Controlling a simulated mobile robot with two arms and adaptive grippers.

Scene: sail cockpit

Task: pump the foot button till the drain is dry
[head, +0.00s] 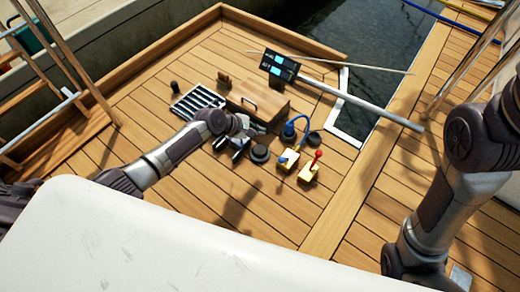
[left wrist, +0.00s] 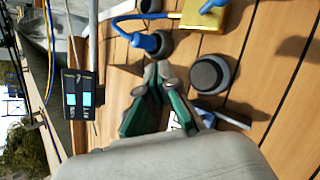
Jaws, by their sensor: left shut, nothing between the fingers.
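My right gripper is out of view.
A wooden box (head: 257,100) stands behind the left gripper. A display on a pole (head: 279,66) stands near the water. The front deck is clear.

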